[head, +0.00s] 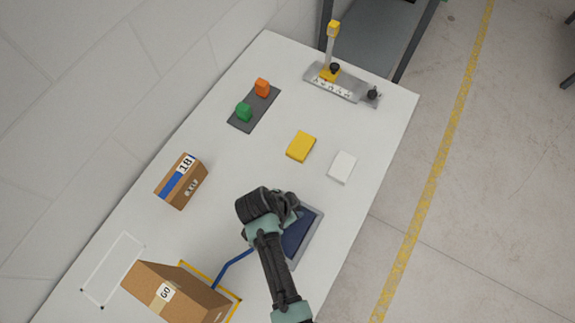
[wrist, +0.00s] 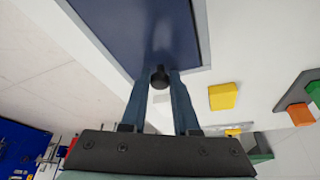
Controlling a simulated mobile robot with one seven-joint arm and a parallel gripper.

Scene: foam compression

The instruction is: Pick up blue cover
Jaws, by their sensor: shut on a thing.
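The blue cover (head: 299,238) is a flat dark blue panel with a light grey rim around it, near the right edge of the table in the head view. My arm hides its upper left part there. It fills the top of the wrist view (wrist: 130,25). My gripper (wrist: 160,76) is shut on the small black knob (wrist: 159,80) of the cover, with one finger on each side. My wrist hides the fingertips in the head view. I cannot tell whether the cover is raised from its grey frame (head: 316,226).
A yellow block (head: 301,147) and a white block (head: 342,166) lie beyond the cover. Cardboard boxes stand at left (head: 183,182) and lower left (head: 170,290). A blue bar (head: 233,262) runs close to my wrist. A metal fixture (head: 340,85) stands at the far end.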

